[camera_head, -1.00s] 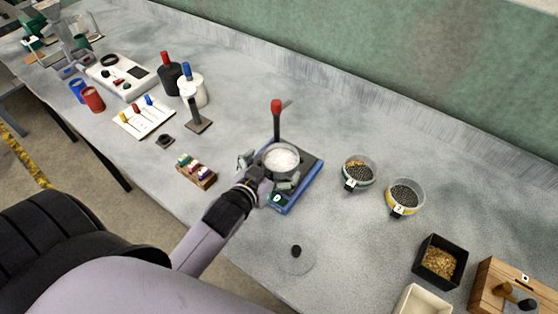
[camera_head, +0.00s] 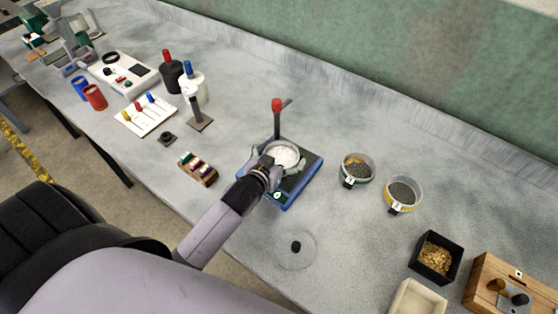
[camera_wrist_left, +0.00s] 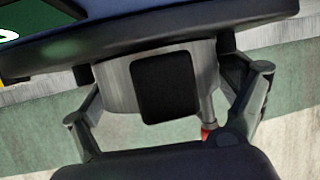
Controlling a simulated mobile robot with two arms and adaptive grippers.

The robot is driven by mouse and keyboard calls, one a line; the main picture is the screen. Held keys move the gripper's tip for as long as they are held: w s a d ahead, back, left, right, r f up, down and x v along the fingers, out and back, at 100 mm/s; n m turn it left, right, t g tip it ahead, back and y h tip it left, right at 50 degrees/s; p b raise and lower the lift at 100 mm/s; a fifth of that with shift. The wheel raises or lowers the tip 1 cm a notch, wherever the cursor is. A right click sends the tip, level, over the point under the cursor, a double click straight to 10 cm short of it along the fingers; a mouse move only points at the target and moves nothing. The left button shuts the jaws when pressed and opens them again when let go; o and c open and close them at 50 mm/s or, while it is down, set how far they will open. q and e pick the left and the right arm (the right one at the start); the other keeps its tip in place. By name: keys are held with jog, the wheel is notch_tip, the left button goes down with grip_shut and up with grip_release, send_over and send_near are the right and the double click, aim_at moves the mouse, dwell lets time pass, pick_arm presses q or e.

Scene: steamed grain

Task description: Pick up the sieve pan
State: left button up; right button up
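The sieve pan (camera_head: 284,155) is a round grey metal pan with white contents. It is at the blue scale (camera_head: 302,187), near the middle of the bench in the head view. My left gripper (camera_head: 280,160) reaches it from the front left, with one finger on each side. In the left wrist view the pan's grey wall (camera_wrist_left: 115,85) sits between the two finger pads, which appear to touch it; a black square covers its middle. The dark, blue-edged scale is close against the pan in that view; I cannot tell whether there is a gap. My right gripper is not in view.
A red-topped post (camera_head: 277,115) stands just behind the pan. Two dishes of grains, the first (camera_head: 357,168) and second (camera_head: 403,194), stand to the right. A clear round lid (camera_head: 297,250) lies in front. A small rack (camera_head: 198,169) is left of the arm.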

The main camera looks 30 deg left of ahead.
aim_at(282, 160)
pick_arm(q)
jog(key=c, duration=1.6)
jog(key=shift+o, duration=0.2)
jog(key=shift+r, duration=0.1)
notch_tip(282, 160, up, 20)
